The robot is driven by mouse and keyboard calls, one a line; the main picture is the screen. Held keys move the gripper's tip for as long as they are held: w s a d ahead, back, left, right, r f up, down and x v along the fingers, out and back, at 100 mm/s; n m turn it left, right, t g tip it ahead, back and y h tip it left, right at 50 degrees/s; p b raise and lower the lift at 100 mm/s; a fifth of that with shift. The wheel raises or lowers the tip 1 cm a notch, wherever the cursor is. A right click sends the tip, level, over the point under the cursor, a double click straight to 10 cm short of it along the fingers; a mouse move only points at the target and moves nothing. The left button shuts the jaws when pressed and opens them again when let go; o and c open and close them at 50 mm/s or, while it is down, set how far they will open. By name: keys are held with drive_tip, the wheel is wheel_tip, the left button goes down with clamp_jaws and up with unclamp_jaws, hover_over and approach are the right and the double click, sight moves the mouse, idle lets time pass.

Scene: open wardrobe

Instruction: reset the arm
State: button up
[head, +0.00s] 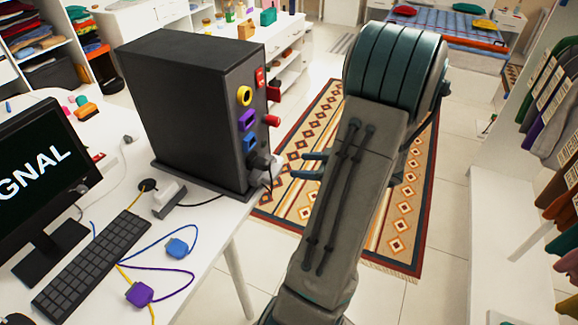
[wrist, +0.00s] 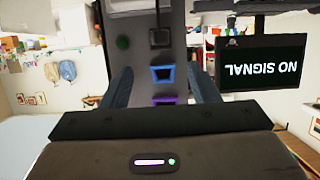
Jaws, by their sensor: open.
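My arm reaches down the middle of the head view, over the rug. My gripper (head: 307,166) points left there, with two dark fingers apart and nothing between them. It is just right of the black computer tower (head: 180,100), apparently a short way from its port side; the exact gap cannot be told. In the wrist view, which is upside down, the fingers of my gripper (wrist: 162,90) stand wide apart. The tower's blue port (wrist: 162,75) and purple port (wrist: 165,101) show between them.
The white desk holds a keyboard (head: 92,262), a monitor (head: 45,165), a blue plug (head: 177,248) and a purple plug (head: 140,294). A patterned rug (head: 400,225) covers the floor. Shelves with hanging clothes (head: 555,105) stand at right. Tiled floor (head: 450,210) is clear between.

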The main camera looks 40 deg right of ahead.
drive_tip(key=shift+s+d+r, duration=0.25)
drive_tip(key=shift+s, duration=0.4)
drive_tip(key=w+a+r+m+g+h, duration=0.35)
drive_tip(key=w+r+h, duration=0.35)
drive_tip(key=w+h, duration=0.4)
drive_tip(key=s+a+g+y, duration=0.2)
drive_tip(key=s+a, duration=0.3)
drive_tip(key=a, duration=0.4)
drive_tip(key=s+a+r+g+y, duration=0.1)
drive_tip(key=s+a+y, duration=0.1)
drive_tip(key=s+a, duration=0.3)
drive_tip(key=s+a+g+y, duration=0.1)
drive_tip(key=s+a, duration=0.4)
drive_tip(key=a, duration=0.7)
drive_tip(key=shift+a+r+m+g+y+b, duration=0.3)
drive_tip(key=shift+r+m+g+y, duration=0.15)
drive_tip(key=shift+g, duration=0.4)
